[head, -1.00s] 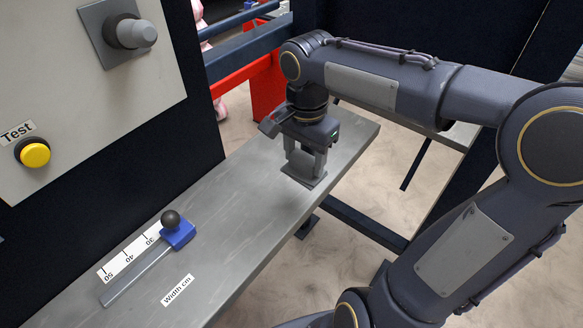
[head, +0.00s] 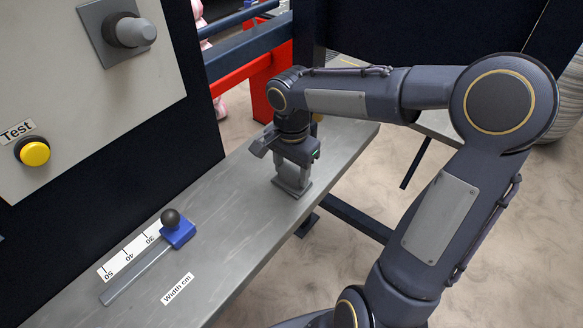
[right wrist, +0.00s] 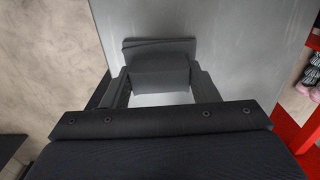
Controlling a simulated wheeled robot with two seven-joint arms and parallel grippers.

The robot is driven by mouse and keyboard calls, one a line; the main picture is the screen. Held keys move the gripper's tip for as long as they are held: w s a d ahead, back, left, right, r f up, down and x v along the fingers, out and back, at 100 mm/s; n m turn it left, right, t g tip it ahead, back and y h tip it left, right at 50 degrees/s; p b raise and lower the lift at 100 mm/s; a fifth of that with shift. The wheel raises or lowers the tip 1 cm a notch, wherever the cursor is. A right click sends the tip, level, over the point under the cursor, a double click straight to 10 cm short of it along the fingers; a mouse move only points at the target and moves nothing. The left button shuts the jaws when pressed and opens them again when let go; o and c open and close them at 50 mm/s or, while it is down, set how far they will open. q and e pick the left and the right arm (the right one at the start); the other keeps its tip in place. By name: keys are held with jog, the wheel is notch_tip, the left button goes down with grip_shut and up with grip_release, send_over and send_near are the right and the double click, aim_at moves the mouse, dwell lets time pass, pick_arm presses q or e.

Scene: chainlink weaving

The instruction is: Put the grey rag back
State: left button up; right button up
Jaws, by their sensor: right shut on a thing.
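The grey rag (head: 291,189) is a small folded grey piece at the lower end of my right gripper (head: 293,178), over the far part of the grey metal bench (head: 225,215). In the right wrist view the rag (right wrist: 160,72) shows as dark grey folded layers between the two fingers of my right gripper (right wrist: 160,85), which is shut on it. The rag is at or very close to the bench top; I cannot tell whether it touches. My left gripper is not in view.
A blue slider with a black knob (head: 171,221) sits by a width scale on the near bench. To the left, a panel carries a yellow Test button (head: 35,153) and a grey knob (head: 135,32). A red frame part (head: 262,85) stands behind. The bench between slider and gripper is clear.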

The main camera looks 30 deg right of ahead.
aim_at(295, 171)
jog(key=shift+f, duration=0.25)
jog(key=o, duration=0.9)
jog(key=shift+r, duration=0.1)
jog(key=r, duration=0.7)
jog(key=shift+s+d+r, duration=0.25)
jog(key=shift+s, duration=0.05)
jog(key=s+a+f+n+t+y, duration=0.1)
jog(key=s+n+t, duration=0.1)
jog(key=s+n, duration=0.2)
jog(key=s+a+f+n+t+y, duration=0.1)
jog(key=s+a+f+n, duration=0.1)
jog(key=s+n, duration=0.2)
jog(key=s+a+f+n+t+y, duration=0.1)
jog(key=s+n, duration=0.3)
jog(key=s, duration=0.4)
jog(key=shift+s+a+f+t+y, duration=0.25)
jog(key=shift+a+t+y, duration=0.15)
jog(key=shift+t, duration=0.4)
